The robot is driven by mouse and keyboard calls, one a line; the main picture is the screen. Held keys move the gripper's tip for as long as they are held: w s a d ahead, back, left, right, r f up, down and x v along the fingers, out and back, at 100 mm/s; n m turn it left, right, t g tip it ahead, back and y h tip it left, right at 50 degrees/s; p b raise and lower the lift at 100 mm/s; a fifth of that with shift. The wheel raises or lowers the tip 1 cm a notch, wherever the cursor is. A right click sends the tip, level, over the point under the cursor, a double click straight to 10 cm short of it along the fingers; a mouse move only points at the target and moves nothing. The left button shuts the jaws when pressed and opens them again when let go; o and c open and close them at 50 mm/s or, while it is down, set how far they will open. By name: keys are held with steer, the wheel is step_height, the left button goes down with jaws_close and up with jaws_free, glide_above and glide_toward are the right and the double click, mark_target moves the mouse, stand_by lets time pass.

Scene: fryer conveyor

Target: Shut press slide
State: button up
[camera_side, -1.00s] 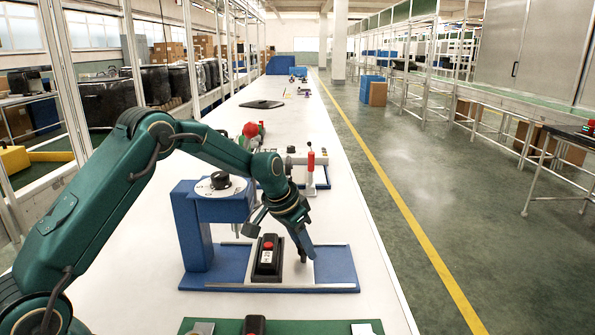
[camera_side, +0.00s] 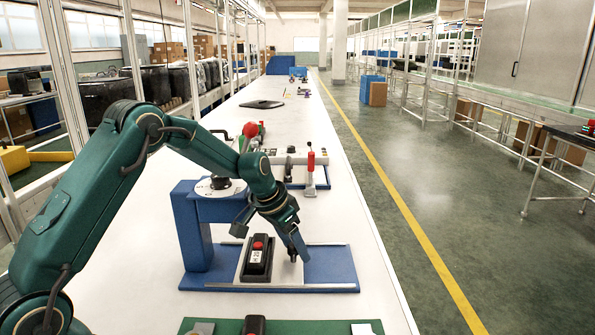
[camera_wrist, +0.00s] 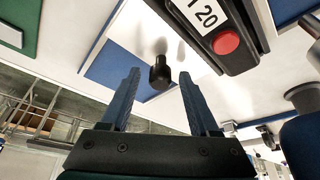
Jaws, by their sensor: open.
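The blue press (camera_side: 192,228) stands on the white bench with a dial and black knob on its head. Its pale slide plate (camera_side: 286,274) lies on the blue base (camera_side: 335,268), partly under the head and reaching out to the right. A black box (camera_side: 257,262) with a red button and a white label rides on the plate. A dark upright slide knob (camera_wrist: 160,73) stands on the plate's right part. My gripper (camera_side: 296,250) is low over the plate, right of the box. In the wrist view its open fingers (camera_wrist: 160,80) flank the knob, with gaps visible.
Metal rails edge the base at front and back. A green board (camera_side: 300,327) lies at the near bench edge. A red-handled clamp fixture (camera_side: 310,175) stands behind the press. The bench right of the base is narrow.

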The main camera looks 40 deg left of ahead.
steer(key=shift+w+d, duration=3.25)
steer(key=shift+d, duration=0.1)
steer(key=s+r+t, duration=0.1)
steer(key=s+r, duration=0.2)
steer(key=r, duration=0.6)
steer(key=s+r+t, duration=0.1)
steer(key=s+r, duration=0.2)
steer(key=r, duration=0.5)
steer(key=s+r, duration=0.5)
steer(key=s, duration=0.5)
steer(key=s+f, duration=0.5)
steer(key=s, duration=0.3)
steer(key=s+f+n+g, duration=0.1)
steer(key=s+f, duration=0.3)
steer(key=s, duration=0.4)
steer(key=shift+d+f+y, duration=0.2)
steer(key=shift+f+y, duration=0.1)
steer(key=shift+f, duration=0.05)
steer(key=shift+s, duration=0.1)
